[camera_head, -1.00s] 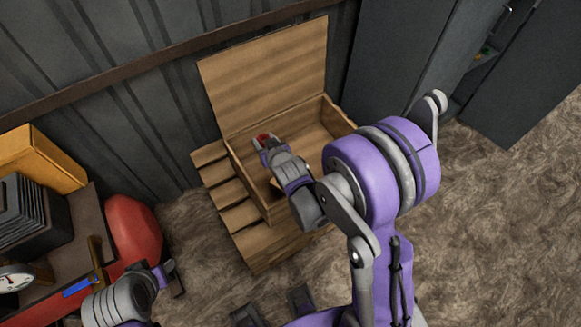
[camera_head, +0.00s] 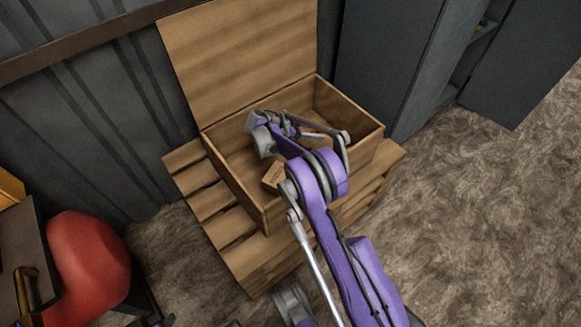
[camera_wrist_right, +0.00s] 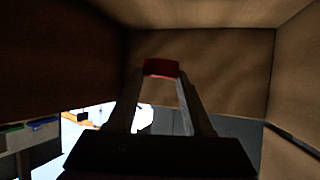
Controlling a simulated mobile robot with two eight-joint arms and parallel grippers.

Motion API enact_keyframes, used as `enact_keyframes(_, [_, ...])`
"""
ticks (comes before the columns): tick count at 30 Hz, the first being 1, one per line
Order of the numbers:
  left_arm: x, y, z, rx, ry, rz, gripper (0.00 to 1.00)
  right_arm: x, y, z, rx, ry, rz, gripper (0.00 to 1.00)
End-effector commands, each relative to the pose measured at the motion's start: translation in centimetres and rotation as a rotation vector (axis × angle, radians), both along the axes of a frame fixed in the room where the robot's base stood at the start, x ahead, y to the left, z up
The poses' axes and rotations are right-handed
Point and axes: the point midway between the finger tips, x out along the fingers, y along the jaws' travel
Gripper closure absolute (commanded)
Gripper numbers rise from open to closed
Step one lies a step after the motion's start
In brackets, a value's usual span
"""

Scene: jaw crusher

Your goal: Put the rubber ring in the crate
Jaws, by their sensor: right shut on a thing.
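The crate (camera_head: 232,189) is an open wooden box with its lid raised at the back, standing on a wooden pallet. My right arm reaches over its front, and my right gripper (camera_head: 318,130) is inside the crate's opening, pointing to the right. In the right wrist view the gripper (camera_wrist_right: 160,75) is shut on the red rubber ring (camera_wrist_right: 160,68), held between the fingertips. Wooden walls surround it there, with a gap between the ring and the wall behind.
A small light-brown block (camera_head: 273,177) lies inside the crate near the front. Pallet slats (camera_head: 205,205) stick out left of the crate. A grey cabinet (camera_head: 390,65) stands to the right. A red rounded object (camera_head: 88,262) is at lower left. The floor at right is clear.

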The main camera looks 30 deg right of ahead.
Motion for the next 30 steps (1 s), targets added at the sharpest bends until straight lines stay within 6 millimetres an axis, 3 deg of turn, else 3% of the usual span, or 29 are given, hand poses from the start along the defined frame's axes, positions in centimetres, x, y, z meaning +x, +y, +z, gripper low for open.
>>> enact_keyframes(5, [0.2, 0.0, -0.8, 0.0, 0.001, 0.0, 0.5, -0.1, -0.6, -0.7, 0.001, 0.0, -0.057, 1.0])
enact_keyframes(13, [0.3, 0.0, -1.8, 0.0, 0.002, 0.0, 0.5, -0.1, -0.6, -5.3, 0.002, 0.0, -0.055, 1.0])
enact_keyframes(24, [0.5, 0.0, -2.6, 0.0, 0.001, 0.0, 0.5, -0.1, -0.5, -9.7, 0.002, 0.0, -0.054, 1.0])
enact_keyframes(30, [0.5, 0.0, -2.6, 0.0, 0.001, 0.0, 0.5, -0.1, -0.5, -9.9, 0.002, 0.001, -0.054, 1.0])
